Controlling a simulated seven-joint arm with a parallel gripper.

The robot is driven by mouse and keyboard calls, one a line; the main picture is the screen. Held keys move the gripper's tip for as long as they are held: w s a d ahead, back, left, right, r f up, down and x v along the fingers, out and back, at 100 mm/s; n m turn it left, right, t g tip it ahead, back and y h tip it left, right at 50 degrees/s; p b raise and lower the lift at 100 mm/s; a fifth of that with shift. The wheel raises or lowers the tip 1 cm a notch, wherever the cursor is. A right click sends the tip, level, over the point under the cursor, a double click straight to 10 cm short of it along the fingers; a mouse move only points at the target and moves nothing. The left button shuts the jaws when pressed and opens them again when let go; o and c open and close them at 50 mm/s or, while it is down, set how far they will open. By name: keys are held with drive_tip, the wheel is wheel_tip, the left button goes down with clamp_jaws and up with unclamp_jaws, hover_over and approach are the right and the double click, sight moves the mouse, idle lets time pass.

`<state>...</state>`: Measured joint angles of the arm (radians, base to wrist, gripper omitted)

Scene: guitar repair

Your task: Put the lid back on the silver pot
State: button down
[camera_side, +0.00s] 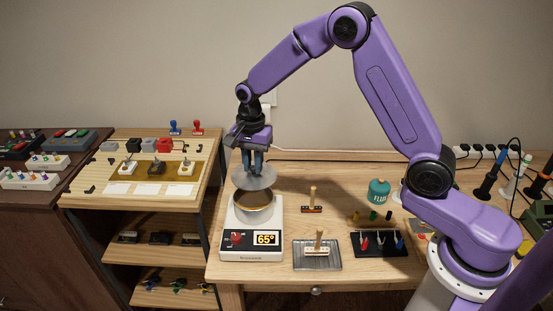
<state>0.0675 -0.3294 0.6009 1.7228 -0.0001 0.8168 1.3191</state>
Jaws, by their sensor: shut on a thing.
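The silver pot (254,212) stands upright on a white heating unit (251,243) at the left of the wooden bench. Its rim is open and its brownish inside shows. My gripper (253,167) is shut on the grey round lid (255,179), above the pot. The lid looks slightly tilted, with a gap between it and the pot's rim. The lid's handle is hidden between my fingers.
The heating unit's display reads 65°. Right of it are a brush on a metal tray (325,261), another brush (312,203), a green flux jar (378,192) and a black tool holder (379,246). A shelf unit (150,165) with small parts stands left.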

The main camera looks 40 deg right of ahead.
sight(252, 174)
drive_tip(key=shift+a+f, duration=0.15)
drive_tip(key=shift+a, duration=0.15)
drive_tip(key=shift+f, duration=3)
drive_tip(key=shift+f, duration=0.2)
drive_tip(key=shift+c, duration=2.2)
unclamp_jaws()
drive_tip(key=shift+r, duration=0.1)
drive_tip(key=shift+r, duration=3.45)
drive_tip(key=shift+c, duration=0.2)
